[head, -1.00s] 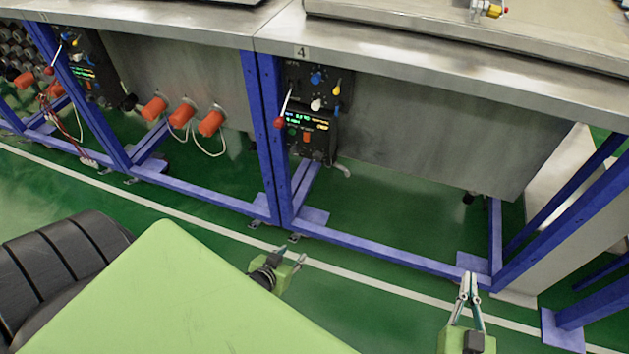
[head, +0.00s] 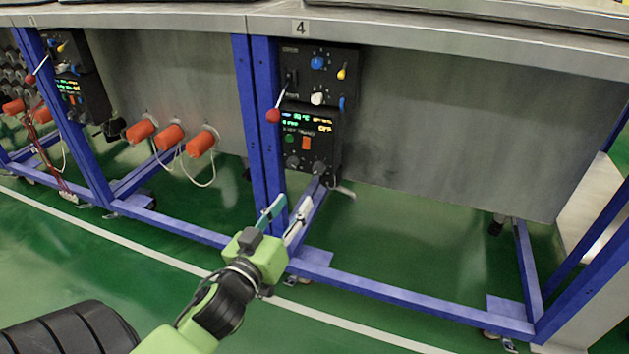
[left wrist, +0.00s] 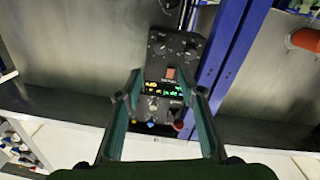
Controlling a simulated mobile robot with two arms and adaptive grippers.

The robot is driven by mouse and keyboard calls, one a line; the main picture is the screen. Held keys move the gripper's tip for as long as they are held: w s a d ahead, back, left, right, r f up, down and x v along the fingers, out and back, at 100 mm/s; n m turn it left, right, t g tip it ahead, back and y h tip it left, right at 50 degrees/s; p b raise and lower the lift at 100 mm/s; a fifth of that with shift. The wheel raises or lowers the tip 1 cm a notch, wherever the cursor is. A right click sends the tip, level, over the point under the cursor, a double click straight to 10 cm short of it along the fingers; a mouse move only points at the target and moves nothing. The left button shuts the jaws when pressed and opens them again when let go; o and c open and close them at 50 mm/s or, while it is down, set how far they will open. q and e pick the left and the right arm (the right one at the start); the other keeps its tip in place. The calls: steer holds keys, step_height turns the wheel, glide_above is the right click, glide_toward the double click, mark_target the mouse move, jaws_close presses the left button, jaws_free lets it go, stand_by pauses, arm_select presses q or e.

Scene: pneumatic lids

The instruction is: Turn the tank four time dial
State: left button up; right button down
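The tank four control panel (head: 318,78) is mounted under the bench at the plate marked 4 (head: 300,28). Its upper box carries a blue knob (head: 317,62), a white knob (head: 317,98) and a yellow knob (head: 341,71). The lower box has a lit display (head: 305,122), a red switch (head: 306,143) and dark dials along its bottom (head: 319,167). I cannot read which dial is for time. My left gripper (head: 285,212) is open and empty, in front of and below the panel. The left wrist view shows the panel upside down (left wrist: 171,70), beyond the open fingers (left wrist: 167,88). My right gripper is out of view.
A lever with a red ball (head: 272,115) sticks out at the panel's left. Blue frame posts (head: 262,130) and a low blue rail (head: 400,300) stand near my left gripper. Orange plugs (head: 170,137) hang left. Open green floor lies in front.

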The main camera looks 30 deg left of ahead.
mark_target(317, 170)
arm_select(q)
steer(key=w, duration=0.4)
steer(key=w+a+b, duration=0.1)
steer(key=w, duration=0.3)
steer(key=w+a+b, duration=0.1)
steer(key=w, duration=0.3)
steer(key=shift+w+a, duration=0.2)
steer(key=shift+w, duration=0.15)
jaws_close()
